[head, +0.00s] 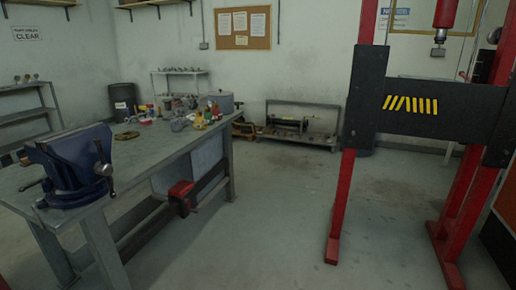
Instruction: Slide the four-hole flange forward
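A grey workbench (98,172) stands at the left and runs away from me. A small flat, round, olive-brass piece (127,135) lies on its top behind the vise; it may be the flange, but it is too small to see any holes. Grey metal parts (180,124) sit farther back on the bench, and I cannot tell whether one of them is the four-hole flange. My gripper is not in view.
A blue vise (75,165) is at the bench's near end. A red and black press frame (430,108) stands at right. The floor (280,215) between is clear.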

